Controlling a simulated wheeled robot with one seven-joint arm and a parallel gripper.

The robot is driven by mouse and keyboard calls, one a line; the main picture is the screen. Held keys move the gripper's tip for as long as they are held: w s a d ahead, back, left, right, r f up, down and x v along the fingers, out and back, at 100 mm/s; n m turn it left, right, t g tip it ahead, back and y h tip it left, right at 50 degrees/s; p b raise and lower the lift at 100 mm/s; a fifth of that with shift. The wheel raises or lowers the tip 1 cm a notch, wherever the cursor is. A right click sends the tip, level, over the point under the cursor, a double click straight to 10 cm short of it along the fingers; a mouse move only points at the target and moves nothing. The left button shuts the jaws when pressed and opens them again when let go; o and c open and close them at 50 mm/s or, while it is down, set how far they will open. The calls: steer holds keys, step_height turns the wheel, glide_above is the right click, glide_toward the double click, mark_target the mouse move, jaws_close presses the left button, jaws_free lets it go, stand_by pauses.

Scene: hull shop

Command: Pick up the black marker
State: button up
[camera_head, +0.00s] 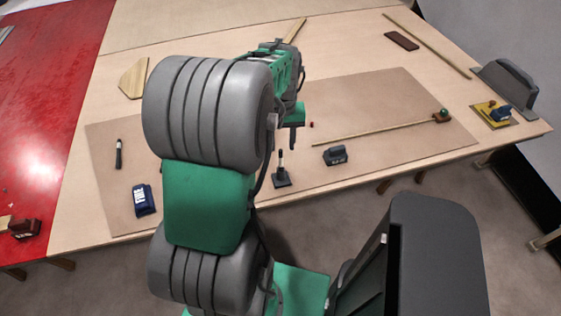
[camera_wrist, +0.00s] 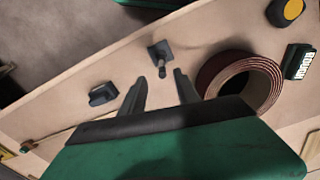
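A slim black upright piece with a pale band, which looks like the black marker (camera_head: 281,158), stands in a dark square base (camera_head: 281,181) near the front of the brown mat. In the wrist view the upright piece (camera_wrist: 162,68) shows nearly end-on, between and beyond my fingertips. A second slim dark piece (camera_head: 118,153), also marker-like, lies at the mat's left. My gripper (camera_wrist: 157,80) is open and empty, its two fingers apart. In the head view my gripper (camera_head: 294,142) is partly hidden by my arm, behind the upright piece.
A dark block (camera_head: 335,155) lies right of the upright piece. A reddish-brown sandpaper roll (camera_wrist: 240,85) is close beside my right finger in the wrist view. A blue box (camera_head: 143,200) lies at front left. A thin stick (camera_head: 380,130) crosses the mat's right side.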

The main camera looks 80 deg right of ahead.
mark_target(281, 158)
step_height(281, 158, down, 7)
steer(key=shift+w+a+f+p, duration=0.1)
steer(key=shift+w+f+p, duration=0.05)
steer(key=shift+p, duration=0.55)
jaws_close()
